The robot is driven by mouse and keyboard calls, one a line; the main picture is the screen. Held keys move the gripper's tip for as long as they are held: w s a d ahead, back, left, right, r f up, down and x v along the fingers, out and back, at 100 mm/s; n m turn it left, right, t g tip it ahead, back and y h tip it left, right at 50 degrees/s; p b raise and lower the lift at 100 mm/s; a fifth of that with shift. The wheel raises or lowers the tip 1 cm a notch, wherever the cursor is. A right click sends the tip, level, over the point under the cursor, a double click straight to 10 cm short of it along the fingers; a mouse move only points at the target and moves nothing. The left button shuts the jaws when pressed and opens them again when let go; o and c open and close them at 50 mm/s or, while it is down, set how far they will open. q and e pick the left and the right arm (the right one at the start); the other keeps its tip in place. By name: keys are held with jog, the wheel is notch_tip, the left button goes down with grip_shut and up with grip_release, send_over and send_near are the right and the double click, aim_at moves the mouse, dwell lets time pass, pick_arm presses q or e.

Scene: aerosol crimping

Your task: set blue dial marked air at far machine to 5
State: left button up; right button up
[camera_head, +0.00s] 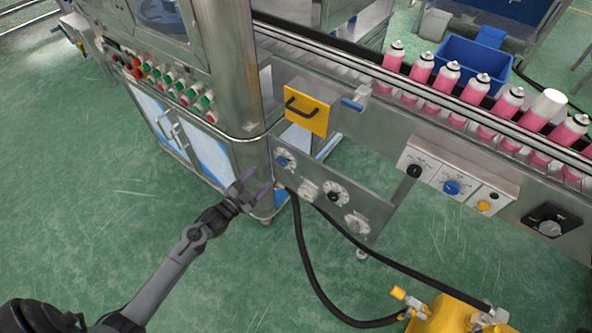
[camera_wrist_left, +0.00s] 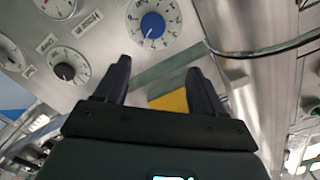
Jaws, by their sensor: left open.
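The blue dial (camera_head: 283,161) sits on a white scale at the upper left of the steel panel (camera_head: 375,198) below the yellow-fronted box. It also shows at the top of the left wrist view (camera_wrist_left: 152,25), its scale partly cut off; its marking and setting are too small to read. My left gripper (camera_head: 258,184) is open and empty, just left of and below the dial in the head view, apart from it. In the left wrist view its fingers (camera_wrist_left: 160,78) point toward the panel, with the blue dial beyond their tips. My right gripper is not seen.
A black dial (camera_head: 334,196) and a white gauge (camera_head: 357,223) share the panel. A black hose (camera_head: 300,245) hangs close by the gripper. A yellow-fronted box (camera_head: 307,113) with a handle juts out above. Another blue knob (camera_head: 451,187) is on the conveyor's control box.

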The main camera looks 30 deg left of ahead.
aim_at(280, 163)
pick_arm(q)
jog(key=w+f+b, duration=0.1)
jog(key=w+b, duration=0.1)
jog(key=w, duration=0.1)
jog(key=w+f+b, duration=0.1)
jog(key=w+b, duration=0.2)
jog(key=w+f+b, duration=0.1)
jog(key=w+b, duration=0.1)
jog(key=w, duration=0.1)
jog(key=shift+w+d+f, duration=0.1)
jog(key=shift+w+f, duration=0.1)
jog(key=shift+w, duration=0.1)
jog(key=shift+w+b, duration=0.5)
jog(key=shift+w, duration=0.4)
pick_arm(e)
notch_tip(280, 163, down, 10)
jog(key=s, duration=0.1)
pick_arm(q)
jog(key=shift+r, duration=0.1)
jog(key=c, duration=1.1)
jog(key=shift+o, duration=0.2)
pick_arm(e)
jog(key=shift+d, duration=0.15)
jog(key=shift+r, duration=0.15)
